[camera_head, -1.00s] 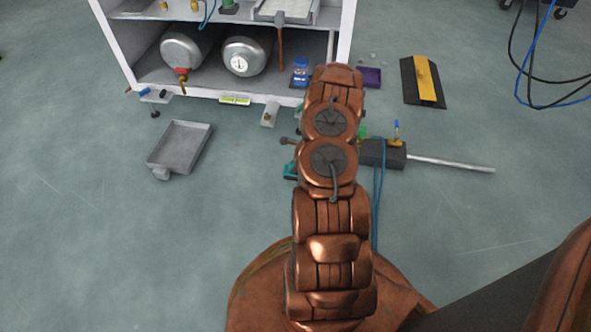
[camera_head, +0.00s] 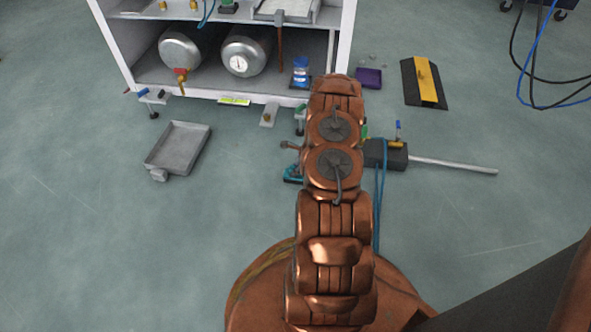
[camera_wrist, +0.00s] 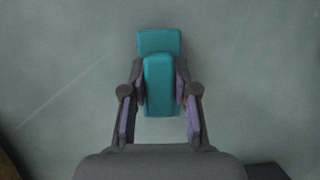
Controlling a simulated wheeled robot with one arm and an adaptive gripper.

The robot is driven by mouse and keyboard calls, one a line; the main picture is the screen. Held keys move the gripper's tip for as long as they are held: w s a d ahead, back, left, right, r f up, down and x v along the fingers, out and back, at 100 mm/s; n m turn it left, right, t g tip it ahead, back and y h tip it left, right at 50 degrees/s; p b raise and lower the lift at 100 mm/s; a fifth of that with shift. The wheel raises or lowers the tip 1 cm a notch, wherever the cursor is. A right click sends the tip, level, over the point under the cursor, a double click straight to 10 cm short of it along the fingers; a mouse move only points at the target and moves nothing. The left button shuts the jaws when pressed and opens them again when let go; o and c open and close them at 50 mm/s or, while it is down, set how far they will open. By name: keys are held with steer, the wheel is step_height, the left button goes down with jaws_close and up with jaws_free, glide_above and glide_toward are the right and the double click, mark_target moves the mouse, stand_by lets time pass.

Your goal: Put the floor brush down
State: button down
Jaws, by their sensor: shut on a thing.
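The floor brush (camera_wrist: 160,45) is teal. In the wrist view it lies between the two fingers of my gripper (camera_wrist: 160,88), which are shut on it. One teal block overlaps a wider teal part beyond it, with grey floor behind. I cannot tell whether it touches the floor. In the head view only a teal bit, probably the brush (camera_head: 292,174), shows at the left edge of my arm. My gripper is hidden behind the arm there.
A grey tray (camera_head: 178,150) lies on the floor to the left. A dark block with a metal rod (camera_head: 455,164) lies to the right. A white cabinet (camera_head: 345,35) with tanks stands behind, and a black-yellow ramp (camera_head: 425,82) lies farther right. Open floor lies front left.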

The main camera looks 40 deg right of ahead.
steer(key=c, duration=0.9)
jaws_free()
